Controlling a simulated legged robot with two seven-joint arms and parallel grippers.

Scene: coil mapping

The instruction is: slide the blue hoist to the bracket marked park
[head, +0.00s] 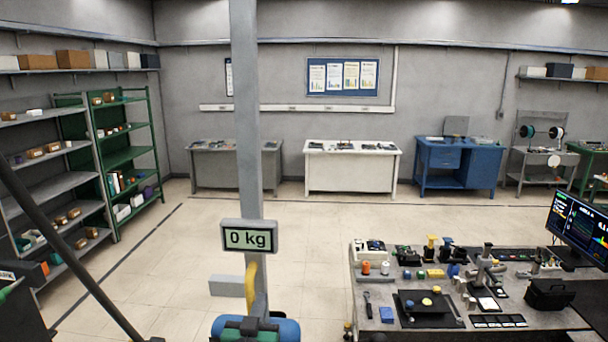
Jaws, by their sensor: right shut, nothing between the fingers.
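A blue rounded body (284,331), which looks like the blue hoist, shows at the bottom edge with a green and black block across it; its lower part is cut off. A yellow hook-shaped handle (250,285) rises above it, beside a grey upright column (246,120). A display (249,238) on the column reads "0 kg". A label at the left edge (8,276), partly cut off, ends in "ARK"; any bracket there is not clear. My right gripper is shut and empty; its fingertips are hard to make out low in the view. My left gripper is not seen.
A dark sloping bar (75,255) crosses the lower left. Grey shelves (50,190) and a green rack (125,157) stand at left. A cluttered bench (380,292) with a monitor (578,228) is at right. The middle floor (310,235) is clear.

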